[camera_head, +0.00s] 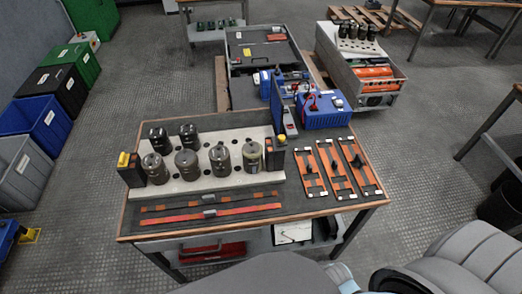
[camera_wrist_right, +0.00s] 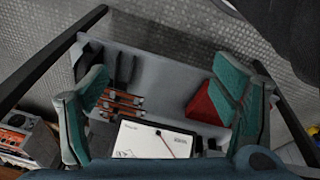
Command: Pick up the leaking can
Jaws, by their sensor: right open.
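Several dark cylindrical cans stand upright on a white holed rack (camera_head: 222,186) on the workbench. The front right can (camera_head: 252,156) has a paler, yellowish-green body unlike the others and looks like the leaking one; the leak itself is too small to make out. Its neighbour to the left (camera_head: 220,160) is dark grey. My right gripper (camera_wrist_right: 160,76) is open and empty in the right wrist view, its two teal-padded fingers wide apart above the bench's lower shelf. No can shows in that view. My left gripper is not in view.
Orange strips (camera_head: 210,214) lie in front of the rack, and orange-and-black plates (camera_head: 331,169) lie to its right. A blue device (camera_head: 322,112) sits at the bench's back right. A white clipboard (camera_wrist_right: 155,140) and a red object (camera_wrist_right: 203,105) are on the lower shelf.

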